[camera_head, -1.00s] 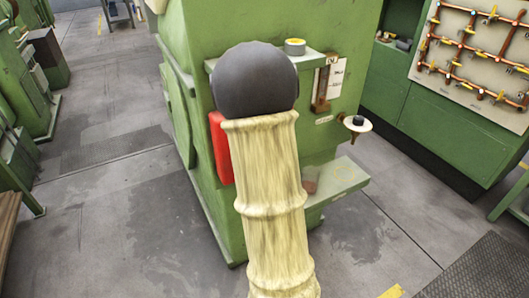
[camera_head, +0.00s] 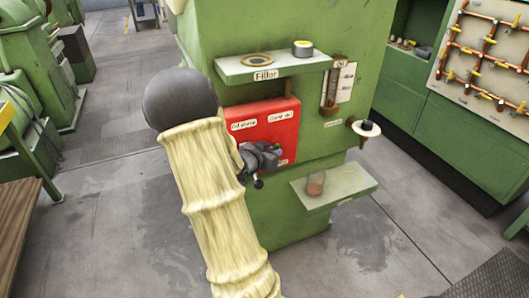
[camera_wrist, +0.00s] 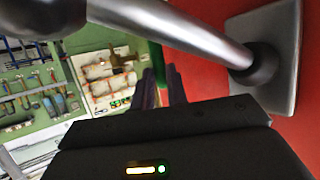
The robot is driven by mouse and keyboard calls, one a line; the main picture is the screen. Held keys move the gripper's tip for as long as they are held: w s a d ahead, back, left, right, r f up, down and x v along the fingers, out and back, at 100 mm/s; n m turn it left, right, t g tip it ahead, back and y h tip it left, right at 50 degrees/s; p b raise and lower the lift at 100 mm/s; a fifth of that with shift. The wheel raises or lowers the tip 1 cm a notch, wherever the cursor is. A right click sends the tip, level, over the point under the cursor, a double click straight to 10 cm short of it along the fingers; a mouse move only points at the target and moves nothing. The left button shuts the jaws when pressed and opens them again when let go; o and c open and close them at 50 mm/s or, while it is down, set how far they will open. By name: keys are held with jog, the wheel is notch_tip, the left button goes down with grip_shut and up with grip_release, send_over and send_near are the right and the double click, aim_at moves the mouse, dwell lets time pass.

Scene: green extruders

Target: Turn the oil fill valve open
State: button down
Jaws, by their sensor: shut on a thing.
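A red panel (camera_head: 262,125) with small white labels is on the front of the green machine. My gripper (camera_head: 266,158) is at its lower part, largely hidden behind my sleeved arm. A metal lever (camera_wrist: 190,32) runs close across the view from a grey plate (camera_wrist: 268,45) on the panel to a black knob (camera_wrist: 45,15). I cannot tell which valve is labelled oil fill.
A lower green shelf (camera_head: 345,190) holds a brownish glass (camera_head: 316,184). Floor in front is clear.

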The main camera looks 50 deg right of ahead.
jog(key=shift+a+f, duration=0.1)
dwell(0.4)
jog(key=c, duration=1.4)
grip_release()
jog(key=p+v, duration=0.3)
jog(key=v, duration=1.4)
jog(key=shift+a, duration=0.2)
